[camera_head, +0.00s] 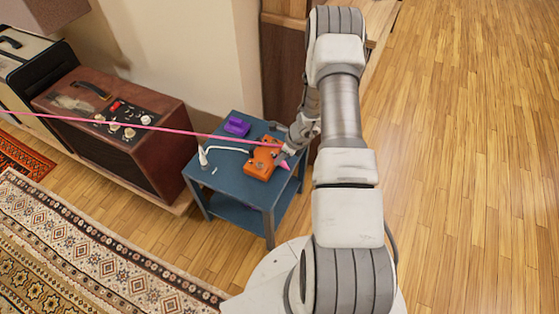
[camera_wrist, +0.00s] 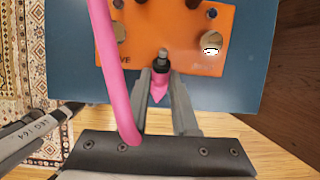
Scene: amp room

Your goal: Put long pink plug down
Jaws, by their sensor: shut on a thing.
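My gripper (camera_wrist: 162,80) is shut on the long pink plug (camera_wrist: 159,93), which has a pink body, a dark collar and a grey tip. The tip points at the near edge of the orange pedal (camera_wrist: 165,30) and overlaps it in the wrist view; I cannot tell whether they touch. In the head view the pink plug (camera_head: 285,165) shows just right of the orange pedal (camera_head: 262,160), over the blue side table (camera_head: 228,185). The pink cable (camera_head: 170,130) runs from the plug leftward across the amp; it also crosses the wrist view (camera_wrist: 108,60).
A purple pedal (camera_head: 237,126) and a white cable (camera_head: 222,149) lie on the blue table. A brown amp (camera_head: 115,130) stands left of it, a wooden cabinet (camera_head: 283,60) behind it. The table's front left corner is bare. A patterned rug (camera_head: 90,255) covers the floor at the left.

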